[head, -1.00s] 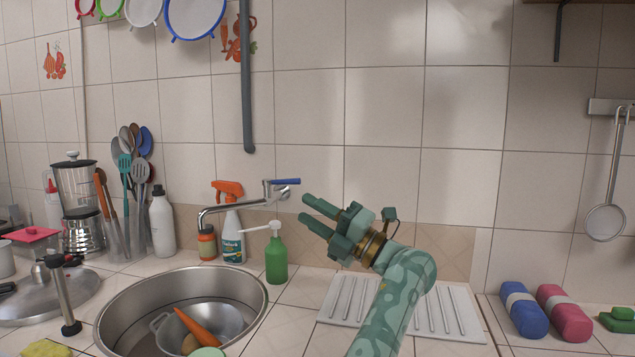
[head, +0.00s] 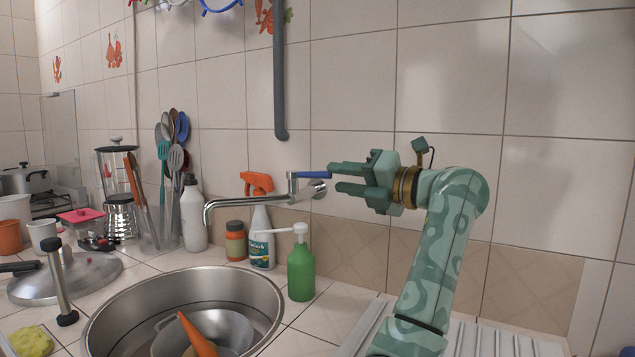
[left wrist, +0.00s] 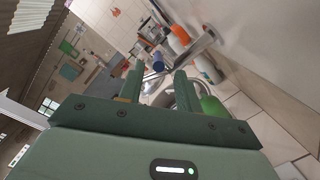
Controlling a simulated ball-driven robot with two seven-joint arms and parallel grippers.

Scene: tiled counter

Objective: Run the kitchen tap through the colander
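The wall tap (head: 250,200) has a metal spout reaching left over the sink (head: 110,318) and a blue lever (head: 314,174) on top. The grey metal colander (head: 225,328) sits in the sink with a carrot (head: 197,334) in it; its lower part is cut off by the frame. My left gripper (head: 335,178) is open and empty, fingers level and pointing left, with its tips just right of the lever's end. In the left wrist view, the blue lever (left wrist: 157,62) shows between the two spread fingers; contact cannot be told. My right gripper is not in view.
A green pump bottle (head: 300,270), a spray bottle (head: 262,235) and an orange jar (head: 235,242) stand below the tap. A lid (head: 75,280), an upright black-ended tool (head: 60,285) and a yellow sponge (head: 32,341) lie left of the sink. A draining board (head: 480,340) is under my arm.

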